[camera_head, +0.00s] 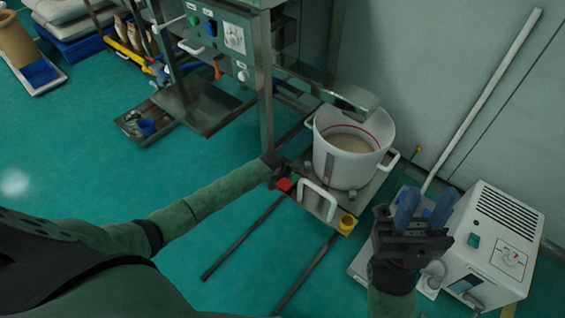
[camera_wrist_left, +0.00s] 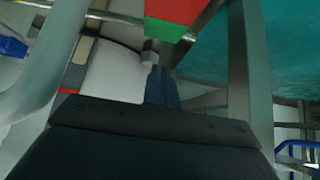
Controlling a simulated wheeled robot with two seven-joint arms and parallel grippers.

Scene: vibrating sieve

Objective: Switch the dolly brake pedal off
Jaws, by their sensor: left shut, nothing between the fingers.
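The dolly (camera_head: 375,184) is a low metal platform carrying a white bucket. Its brake pedal (camera_head: 285,184), with a red part and a green part, is at the dolly's left front corner. My left gripper (camera_head: 279,171) is right at the pedal, partly hidden in the head view. In the left wrist view, the red and green pedal (camera_wrist_left: 178,14) is at the top, just beyond the shut, empty left fingers (camera_wrist_left: 161,85); I cannot tell whether they touch. My right gripper (camera_head: 424,206) is raised at the right, blue fingers spread and empty.
The white bucket (camera_head: 345,165) holds pale material beneath a metal spout (camera_head: 340,94). A white handle (camera_head: 318,199) and yellow cap (camera_head: 347,222) are at the dolly's front edge. A white control box (camera_head: 500,235) stands at the right. Green floor is clear at the lower left.

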